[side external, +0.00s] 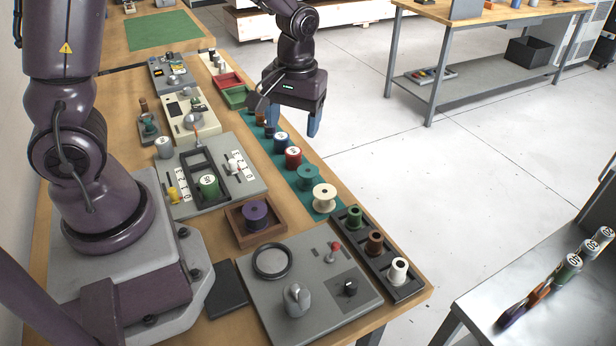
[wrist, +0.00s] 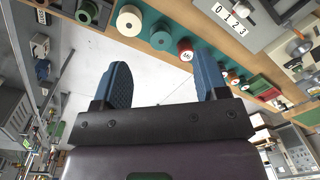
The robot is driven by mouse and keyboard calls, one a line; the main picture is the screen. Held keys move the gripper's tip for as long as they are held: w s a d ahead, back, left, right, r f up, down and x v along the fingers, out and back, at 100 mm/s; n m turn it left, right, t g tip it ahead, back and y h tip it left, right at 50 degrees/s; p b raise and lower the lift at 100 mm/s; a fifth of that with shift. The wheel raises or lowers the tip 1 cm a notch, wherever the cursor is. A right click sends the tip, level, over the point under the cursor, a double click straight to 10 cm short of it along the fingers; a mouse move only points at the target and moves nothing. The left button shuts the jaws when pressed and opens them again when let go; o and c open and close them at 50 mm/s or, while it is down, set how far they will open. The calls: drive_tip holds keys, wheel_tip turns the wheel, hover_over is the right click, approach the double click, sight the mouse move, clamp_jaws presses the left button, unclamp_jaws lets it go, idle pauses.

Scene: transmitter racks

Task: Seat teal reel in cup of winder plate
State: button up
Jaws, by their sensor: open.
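The teal reel (side external: 308,177) stands upright on a teal mat strip (side external: 316,206) near the bench's right edge, between a red canister and a cream reel. In the wrist view the teal reel (wrist: 161,38) shows beyond the fingers, apart from them. The grey winder plate (side external: 258,297) lies at the bench's near end. Its dark round cup (side external: 256,268) looks empty. My gripper (side external: 292,125) is open and empty, raised over the far part of the reel row. Its blue fingers (wrist: 164,72) are spread in the wrist view.
The cream reel (side external: 324,196) and red canister (side external: 293,157) stand close beside the teal reel. A purple reel (side external: 255,213) sits in a wooden tray. The winder plate carries a grey knob (side external: 297,299) and a red-tipped lever (side external: 334,250). A dark rack (side external: 404,294) holds small reels.

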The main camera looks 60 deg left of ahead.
wheel_tip(320, 180, down, 5)
drive_tip(key=w+a+n, duration=0.3)
drive_tip(key=n, duration=0.1)
drive_tip(key=n+y, duration=0.1)
drive_tip(key=n, duration=0.5)
hover_over(308, 171)
wheel_tip(308, 171, down, 8)
drive_tip(key=shift+w+d+r, duration=0.1)
drive_tip(key=shift+w, duration=0.05)
drive_tip(key=shift+f, duration=2.6)
drive_tip(key=c, duration=0.7)
drive_tip(key=shift+c, duration=0.2)
drive_tip(key=shift+r, duration=0.1)
